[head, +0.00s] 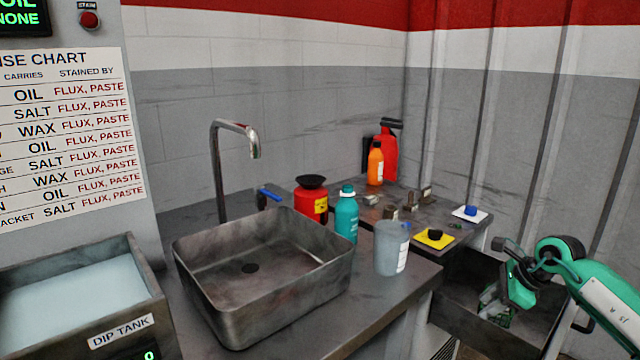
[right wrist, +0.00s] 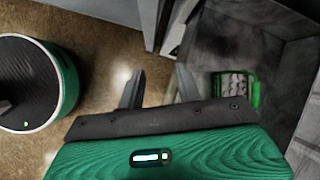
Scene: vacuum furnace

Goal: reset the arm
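My right arm comes in from the right in the head view. Its right gripper (head: 518,288) hangs low at the dark metal bin (head: 545,318); its fingertips are hard to make out there. In the right wrist view the two fingers of the right gripper (right wrist: 160,72) stand apart with nothing between them. To the right of the fingers, a green-framed basket (right wrist: 252,92) with several pale round pieces lies inside the bin (right wrist: 291,52). My left gripper is in neither view.
A counter holds a steel sink (head: 265,310), a teal bottle (head: 346,218), a grey jug (head: 390,252) and a red can (head: 312,203). The dip tank (head: 150,310) stands at left. Small parts and coloured pads (head: 434,246) lie behind, near the corrugated wall.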

